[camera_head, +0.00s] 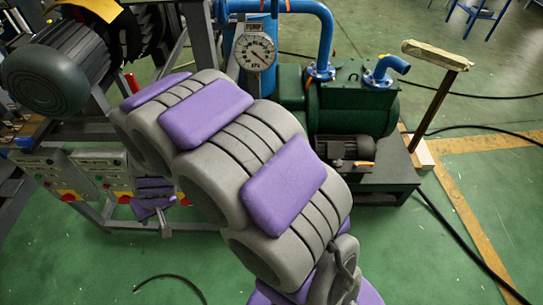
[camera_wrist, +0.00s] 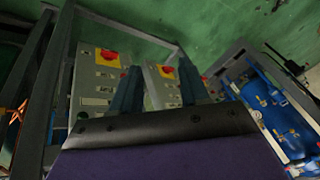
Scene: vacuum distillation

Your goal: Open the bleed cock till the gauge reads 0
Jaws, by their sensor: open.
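The round white gauge (camera_head: 255,50), marked kPa, stands in front of the blue piping at the top centre of the head view. Its dark needle seems to point to the lower right; the exact reading is too small to tell. I cannot pick out the bleed cock with certainty in either view. In the wrist view my gripper (camera_wrist: 158,84) is open, its two dark fingers apart with nothing between them. It points towards control panels. The blue tank (camera_wrist: 265,100) with small red and yellow fittings lies right of the fingers.
Control panels with red knobs (camera_wrist: 107,57) stand behind the fingers, on a grey frame (camera_wrist: 62,75). A green pump (camera_head: 355,105) with blue pipes stands right of my arm. A T-shaped post (camera_head: 432,100) is at the right. Black cables cross the green floor.

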